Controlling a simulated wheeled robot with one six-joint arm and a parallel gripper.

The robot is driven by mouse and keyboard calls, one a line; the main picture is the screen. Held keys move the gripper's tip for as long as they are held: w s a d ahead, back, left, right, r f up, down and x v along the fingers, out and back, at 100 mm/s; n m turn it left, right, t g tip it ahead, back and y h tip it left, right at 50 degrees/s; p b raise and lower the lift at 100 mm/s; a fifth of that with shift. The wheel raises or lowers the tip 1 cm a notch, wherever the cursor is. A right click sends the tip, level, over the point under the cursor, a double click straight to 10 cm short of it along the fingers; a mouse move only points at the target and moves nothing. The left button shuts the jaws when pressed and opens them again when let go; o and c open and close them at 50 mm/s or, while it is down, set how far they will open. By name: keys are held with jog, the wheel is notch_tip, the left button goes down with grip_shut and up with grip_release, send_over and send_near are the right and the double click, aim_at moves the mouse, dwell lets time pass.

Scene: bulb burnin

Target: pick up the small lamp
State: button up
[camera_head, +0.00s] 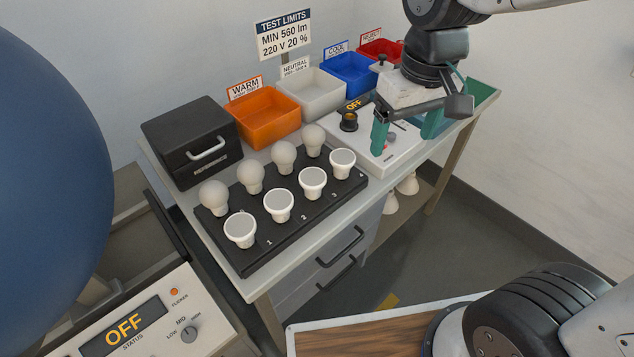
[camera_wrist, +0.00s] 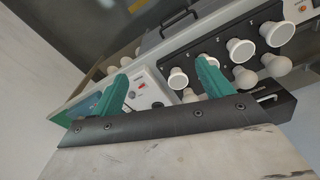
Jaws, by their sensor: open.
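A black tray (camera_head: 218,243) on the bench holds two rows of white lamps. The back row has several round frosted bulbs, the far one (camera_head: 313,139) nearest the tester. The front row has several flat-faced reflector lamps, the far one (camera_head: 342,162) also nearest the tester. I cannot tell which is the small lamp. In the wrist view reflector lamps (camera_wrist: 240,49) and round bulbs (camera_wrist: 275,65) show at the right. My gripper (camera_head: 407,132) is open and empty above the white tester's right end, right of the tray; its teal fingers also show in the wrist view (camera_wrist: 162,70).
The white tester (camera_head: 385,160) has a dark socket (camera_head: 348,121) and an OFF display. Orange (camera_head: 263,130), white (camera_head: 310,105), blue (camera_head: 350,85) and red (camera_head: 380,50) bins line the back. A black case (camera_head: 190,145) stands left. More lamps (camera_head: 408,184) sit on a lower shelf.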

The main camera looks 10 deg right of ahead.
jog(key=w+a+f+n, duration=0.2)
jog(key=w+a+f, duration=0.3)
jog(key=a, duration=0.1)
jog(key=n, duration=0.1)
send_over(313, 176)
jog(key=shift+g, duration=0.3)
jog(key=f, duration=0.6)
jog(key=shift+s+d, duration=0.25)
jog(key=shift+d, duration=0.15)
jog(key=shift+n, duration=0.3)
jog(key=f, duration=0.8)
jog(key=shift+w+a+f, duration=0.1)
jog(key=shift+w+a, duration=0.1)
jog(key=shift+a, duration=0.2)
jog(key=c, duration=1.1)
